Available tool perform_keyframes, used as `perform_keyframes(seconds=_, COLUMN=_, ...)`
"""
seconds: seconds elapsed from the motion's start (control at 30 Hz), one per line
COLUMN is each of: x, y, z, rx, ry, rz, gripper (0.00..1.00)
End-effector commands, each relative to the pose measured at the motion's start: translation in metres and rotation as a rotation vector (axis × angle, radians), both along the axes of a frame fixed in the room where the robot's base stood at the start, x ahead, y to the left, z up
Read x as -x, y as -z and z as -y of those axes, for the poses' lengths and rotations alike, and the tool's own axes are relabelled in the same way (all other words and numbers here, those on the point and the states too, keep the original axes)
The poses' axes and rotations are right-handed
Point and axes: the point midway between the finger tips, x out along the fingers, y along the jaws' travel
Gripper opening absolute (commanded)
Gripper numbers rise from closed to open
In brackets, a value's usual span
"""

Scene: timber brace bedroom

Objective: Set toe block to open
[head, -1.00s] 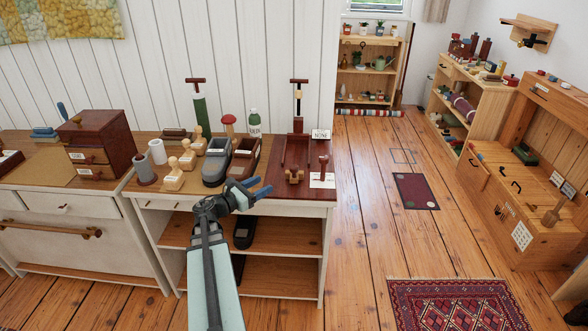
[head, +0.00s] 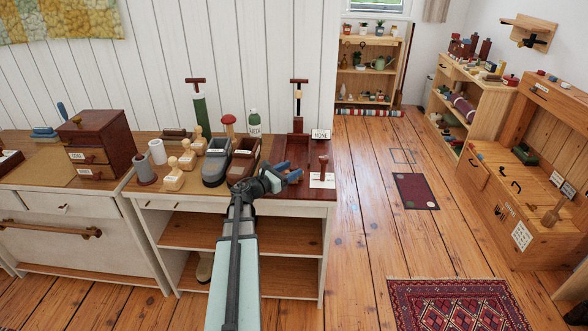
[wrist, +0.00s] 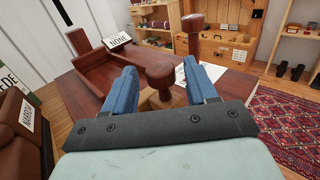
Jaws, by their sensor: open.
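A dark red-brown wooden tray (head: 297,148) lies at the right end of the table in the head view. It also shows in the wrist view (wrist: 98,72). At its front end in the wrist view is a round brown knob (wrist: 160,74) over a light wood block (wrist: 152,100), which I take for the toe block. My gripper (head: 287,173) is open, its blue fingers (wrist: 162,88) on either side of the knob. I cannot tell whether they touch it. In the head view my gripper hides the block.
A "NONE" card (head: 321,134) stands behind the tray. A brown-handled post (head: 323,165) stands on white paper (head: 322,181) close to my gripper's right. Shoe-like forms (head: 216,162) and wooden stamps (head: 187,160) stand to the left. Open floor lies right of the table.

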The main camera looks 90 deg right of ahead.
Motion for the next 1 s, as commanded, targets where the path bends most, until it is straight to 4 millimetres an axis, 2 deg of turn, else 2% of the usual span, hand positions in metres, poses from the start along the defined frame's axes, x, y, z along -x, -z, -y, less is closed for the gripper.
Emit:
perform_keyframes(seconds=0.2, x=0.013, y=0.000, z=0.013, rx=0.000, ry=0.000, rz=0.000, gripper=0.57)
perform_keyframes(seconds=0.57, x=0.015, y=0.000, z=0.015, rx=0.000, ry=0.000, rz=0.000, gripper=0.57)
perform_keyframes(seconds=1.0, x=0.015, y=0.000, z=0.015, rx=-0.001, ry=0.000, rz=0.001, gripper=0.17)
